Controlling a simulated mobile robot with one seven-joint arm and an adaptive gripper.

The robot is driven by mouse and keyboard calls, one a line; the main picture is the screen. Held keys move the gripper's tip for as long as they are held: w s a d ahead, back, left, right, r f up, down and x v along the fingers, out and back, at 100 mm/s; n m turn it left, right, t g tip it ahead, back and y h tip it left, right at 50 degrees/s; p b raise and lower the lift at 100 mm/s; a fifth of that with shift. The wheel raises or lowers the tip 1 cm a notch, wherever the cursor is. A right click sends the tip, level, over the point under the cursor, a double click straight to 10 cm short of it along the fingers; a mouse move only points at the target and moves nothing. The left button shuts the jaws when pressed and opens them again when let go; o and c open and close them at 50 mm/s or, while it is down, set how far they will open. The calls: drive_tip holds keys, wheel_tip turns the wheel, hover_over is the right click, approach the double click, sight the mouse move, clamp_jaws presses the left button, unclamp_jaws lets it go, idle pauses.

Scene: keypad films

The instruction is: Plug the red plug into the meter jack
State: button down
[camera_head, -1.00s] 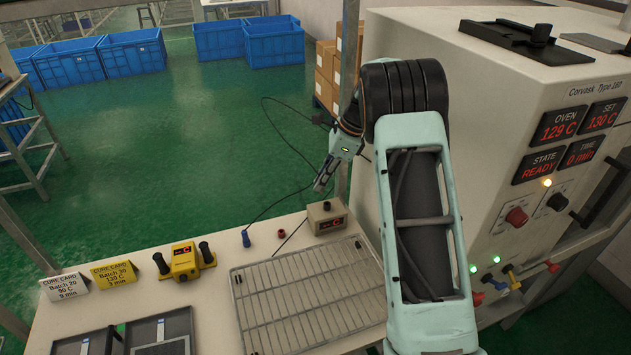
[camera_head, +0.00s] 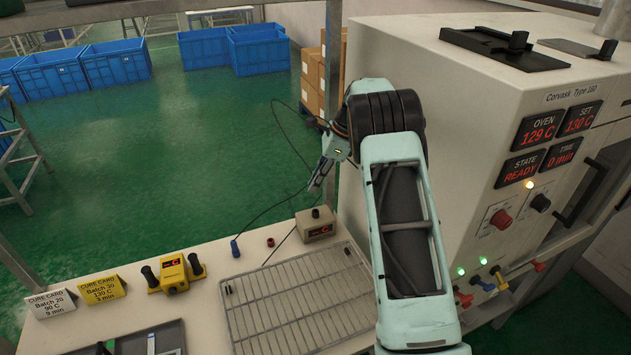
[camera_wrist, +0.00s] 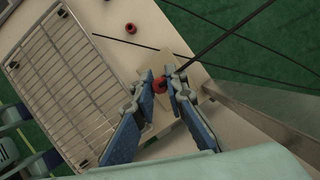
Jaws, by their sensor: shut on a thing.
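My gripper (camera_head: 317,182) hangs above the back edge of the bench, left of the oven. In the wrist view its blue-padded fingers (camera_wrist: 166,80) are closed on a small red plug (camera_wrist: 159,85), with a dark cable running up and right. The plug is too small to make out in the head view. A small beige box with a red-lit display, apparently the meter (camera_head: 318,232), stands on the bench below the gripper. In the wrist view the beige box (camera_wrist: 150,62) lies behind the fingertips and partly hidden. I cannot see whether plug and jack touch.
A wire rack (camera_head: 285,308) lies in front of the meter. A blue plug (camera_head: 235,248) and a small red piece (camera_head: 270,242) lie left of it. A yellow device (camera_head: 172,276) stands farther left. The oven (camera_head: 470,110) blocks the right side.

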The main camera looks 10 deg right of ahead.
drive_tip(key=shift+f+b, duration=1.05)
drive_tip(key=shift+f, duration=1.55)
drive_tip(key=shift+f, duration=1.5)
drive_tip(key=c, duration=1.9)
unclamp_jaws()
wheel_tip(320, 180, up, 10)
drive_tip(key=shift+r, duration=0.1)
